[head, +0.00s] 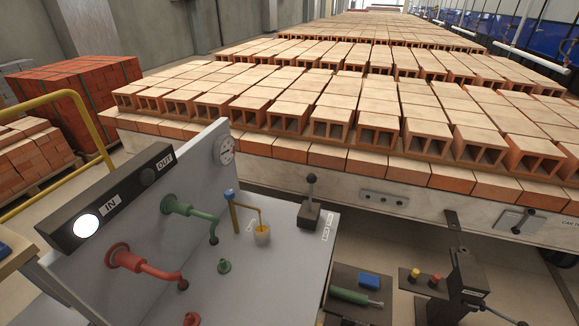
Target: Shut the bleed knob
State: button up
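No knob in the head view carries a readable "bleed" label. A small blue knob (229,193) sits on top of a thin brass pipe (236,216) on the grey panel bench (275,285). The pipe's spout bends over a small tan cup (262,237); this looks like the bleed fitting. I cannot tell whether the knob is open or shut, and no drip can be made out. A small green knob (224,266) stands in front of it. My gripper is not visible.
A green pipe (190,211), a red pipe (145,267), a gauge (224,150) and a black IN/OUT lamp box (115,197), with IN lit, surround the knob. A black lever (310,200) stands to the right. Hollow bricks (333,120) fill the car behind.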

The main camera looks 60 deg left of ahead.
aim_at(229, 193)
jog(key=i, duration=1.45)
jog(key=u, duration=4.45)
jog(key=i, duration=0.5)
